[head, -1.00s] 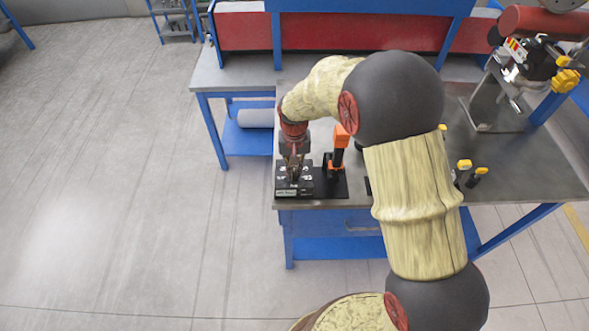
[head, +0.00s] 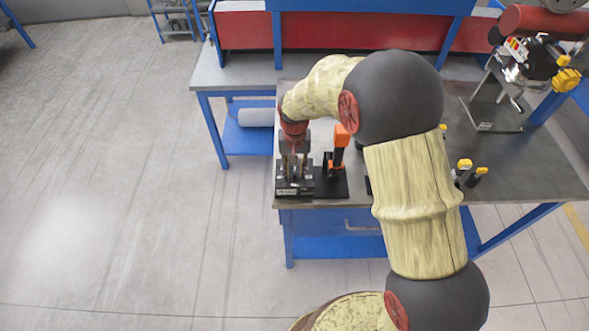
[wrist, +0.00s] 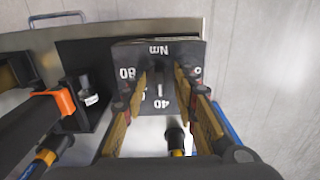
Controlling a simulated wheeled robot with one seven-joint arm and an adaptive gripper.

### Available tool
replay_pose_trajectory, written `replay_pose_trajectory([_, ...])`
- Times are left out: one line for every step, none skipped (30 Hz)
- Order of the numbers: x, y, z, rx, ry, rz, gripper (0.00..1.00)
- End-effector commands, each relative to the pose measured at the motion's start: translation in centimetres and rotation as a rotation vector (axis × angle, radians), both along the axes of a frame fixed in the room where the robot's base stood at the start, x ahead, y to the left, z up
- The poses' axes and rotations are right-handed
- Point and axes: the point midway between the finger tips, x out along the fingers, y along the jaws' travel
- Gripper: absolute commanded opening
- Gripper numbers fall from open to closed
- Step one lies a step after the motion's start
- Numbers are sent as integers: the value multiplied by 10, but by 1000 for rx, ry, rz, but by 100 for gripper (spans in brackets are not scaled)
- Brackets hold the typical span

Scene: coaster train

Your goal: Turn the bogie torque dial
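The bogie torque dial is a dark box with a white-marked face (wrist: 180,54). In the wrist view its face reads "Nm", "80" and "40"; another mark at right is partly hidden. A small grey pointer or knob (wrist: 160,90) stands near the middle of the face. In the head view the dial box (head: 294,189) sits at the table's near left corner. My gripper (head: 294,176) points down over it. In the wrist view the fingers of my gripper (wrist: 169,74) are apart, one on each side of the knob. I cannot tell whether they touch it.
A black and orange tool on a stand (head: 334,180) is close to the right of the dial. The grey table (head: 530,180) bears yellow-topped tools (head: 463,166) and a stand with a red cylinder farther right. Open floor (head: 120,180) lies left.

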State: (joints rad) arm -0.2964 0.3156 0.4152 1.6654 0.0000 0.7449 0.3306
Motion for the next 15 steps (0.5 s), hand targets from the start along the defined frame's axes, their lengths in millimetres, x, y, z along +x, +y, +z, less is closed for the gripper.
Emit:
replay_pose_trajectory([0,0,0,0,0,0,29])
replay_pose_trajectory([0,0,0,0,0,0,29])
replay_pose_trajectory([0,0,0,0,0,0,29])
replay_pose_trajectory([0,0,0,0,0,0,29])
replay_pose_trajectory([0,0,1,0,0,0,29])
replay_pose_trajectory([0,0,2,0,0,0,29])
replay_pose_trajectory([0,0,4,0,-1,0,29])
replay_pose_trajectory([1,0,6,0,-1,0,29])
replay_pose_trajectory([1,0,11,0,-1,0,29])
replay_pose_trajectory([1,0,15,1,-2,0,29])
replay_pose_trajectory([1,0,20,1,-3,0,29])
replay_pose_trajectory([1,0,27,1,-3,0,29])
replay_pose_trajectory([1,0,32,1,-3,0,29])
replay_pose_trajectory([1,0,39,1,-4,0,29])
replay_pose_trajectory([1,0,48,1,-4,0,29])
